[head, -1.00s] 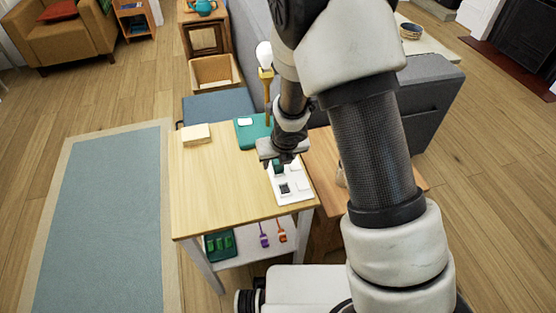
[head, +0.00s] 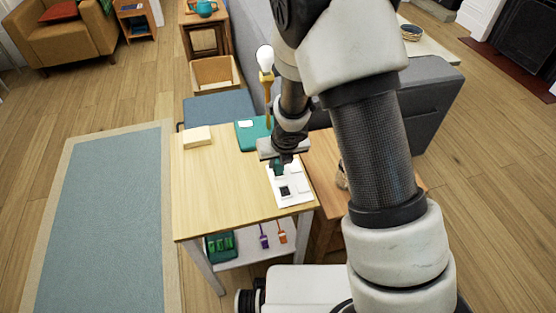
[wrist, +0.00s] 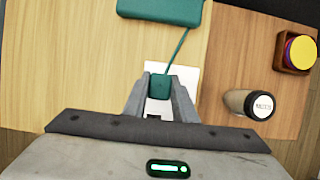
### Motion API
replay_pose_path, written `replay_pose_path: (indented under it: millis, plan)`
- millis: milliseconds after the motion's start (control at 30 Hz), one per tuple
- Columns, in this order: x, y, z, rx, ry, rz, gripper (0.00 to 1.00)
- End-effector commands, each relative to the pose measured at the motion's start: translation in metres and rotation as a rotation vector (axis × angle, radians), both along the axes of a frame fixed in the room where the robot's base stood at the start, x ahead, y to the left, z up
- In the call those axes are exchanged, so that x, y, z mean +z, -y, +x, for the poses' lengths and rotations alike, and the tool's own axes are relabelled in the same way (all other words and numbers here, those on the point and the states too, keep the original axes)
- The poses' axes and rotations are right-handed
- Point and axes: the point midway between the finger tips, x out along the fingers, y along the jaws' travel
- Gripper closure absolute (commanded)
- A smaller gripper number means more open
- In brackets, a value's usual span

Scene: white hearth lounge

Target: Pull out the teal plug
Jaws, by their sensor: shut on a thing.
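The teal plug (wrist: 159,84) sits between my gripper's fingers in the wrist view, and a teal cord runs from it to a teal box (wrist: 162,9). My gripper (wrist: 160,95) is shut on the plug, over the white socket board (wrist: 185,73). In the head view my gripper (head: 281,162) is at the far end of the board (head: 296,199), with the teal plug (head: 278,170) just under the fingers. I cannot tell whether the plug is seated or lifted clear. The teal box (head: 252,133) lies behind the board on the table.
The wooden table (head: 215,190) is mostly clear on its left, with a pale block (head: 197,136) at the back. A lamp-like bulb (head: 265,55) stands behind. A lidded jar (wrist: 250,104) and a yellow-topped button (wrist: 300,48) are on the right.

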Motion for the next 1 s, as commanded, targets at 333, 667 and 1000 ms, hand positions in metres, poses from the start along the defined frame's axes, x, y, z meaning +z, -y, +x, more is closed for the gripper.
replay_pose_path:
  millis: [333, 667, 1000]
  plan:
    - [0.016, 0.0, 0.0, 0.0, 0.0, 0.0, 0.98]
    - [0.03, 0.0, 0.0, 0.001, 0.0, 0.0, 0.98]
    - [0.034, 0.0, 0.0, 0.001, 0.0, 0.0, 0.98]
